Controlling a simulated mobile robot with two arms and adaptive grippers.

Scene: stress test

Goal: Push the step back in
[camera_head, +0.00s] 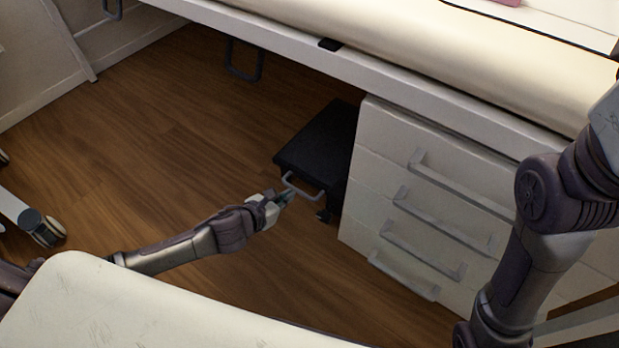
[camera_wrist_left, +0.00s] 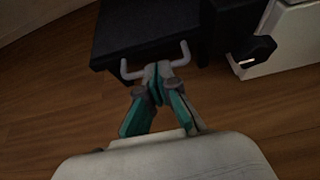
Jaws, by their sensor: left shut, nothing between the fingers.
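The step (camera_head: 322,146) is a black flat-topped block on the wooden floor, under the long bench and left of the drawer cabinet. It sticks out toward me. A grey U-shaped handle (camera_head: 303,189) is on its front edge. My left gripper (camera_head: 287,197) is shut and empty, with its tips at the handle. In the left wrist view the gripper (camera_wrist_left: 158,72) points at the step (camera_wrist_left: 150,25), and its tips overlap the middle of the handle (camera_wrist_left: 183,50). I cannot tell whether they press on it. My right gripper is out of view.
A white drawer cabinet (camera_head: 392,190) with several grey handles stands just right of the step. The padded bench (camera_head: 430,45) runs above. A caster (camera_head: 42,228) is at the left. The wooden floor (camera_head: 170,125) left of the step is clear.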

